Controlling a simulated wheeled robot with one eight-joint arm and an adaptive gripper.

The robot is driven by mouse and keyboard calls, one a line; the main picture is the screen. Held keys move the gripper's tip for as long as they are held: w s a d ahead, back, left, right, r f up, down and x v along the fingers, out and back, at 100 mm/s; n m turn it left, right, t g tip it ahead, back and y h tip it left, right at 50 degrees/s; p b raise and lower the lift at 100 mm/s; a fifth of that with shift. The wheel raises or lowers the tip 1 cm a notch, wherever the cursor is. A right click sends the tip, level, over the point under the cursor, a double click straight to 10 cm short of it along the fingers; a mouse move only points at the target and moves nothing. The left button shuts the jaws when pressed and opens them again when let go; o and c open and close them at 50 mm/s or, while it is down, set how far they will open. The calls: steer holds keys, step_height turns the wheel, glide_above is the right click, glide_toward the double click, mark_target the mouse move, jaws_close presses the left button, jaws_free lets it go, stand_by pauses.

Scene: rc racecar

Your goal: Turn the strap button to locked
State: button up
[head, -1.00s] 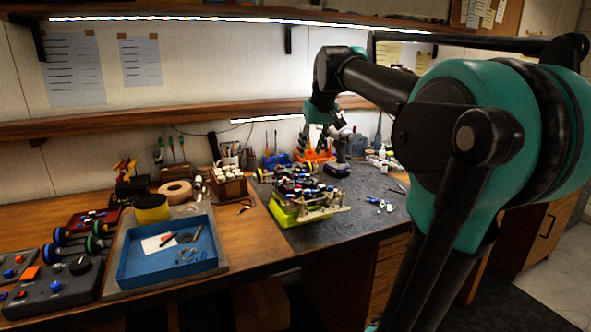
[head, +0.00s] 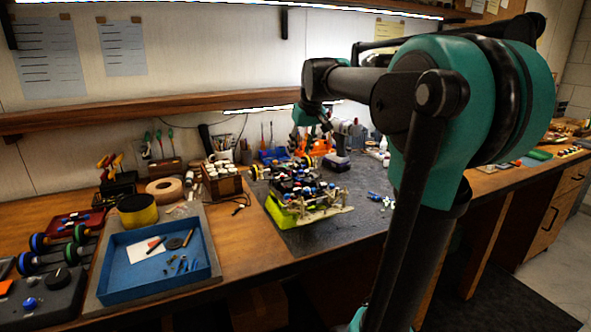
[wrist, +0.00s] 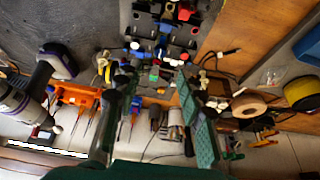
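The racecar chassis (head: 303,187), dark with blue, red and white parts, sits on a lime-green stand (head: 281,213) on the dark mat. In the wrist view the chassis (wrist: 163,38) is at the top middle. My gripper (wrist: 155,76) is open and empty, with one finger on each side of the picture's middle and the chassis beyond the fingertips. In the head view my gripper (head: 306,142) is small, above and behind the chassis. I cannot make out the strap button or its position in either view.
A purple-grey power tool (wrist: 55,65) and an orange holder (wrist: 75,95) lie left in the wrist view. A blue tray (head: 112,290), yellow roll (head: 138,210) and wooden rack (head: 222,183) stand left of the chassis. A shelf (head: 170,117) runs above the bench. The mat's front is mostly clear.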

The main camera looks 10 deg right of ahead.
mark_target(295, 172)
steer(key=x, duration=0.9)
steer(key=shift+w+f, duration=0.1)
steer(key=shift+f, duration=0.05)
jaws_close()
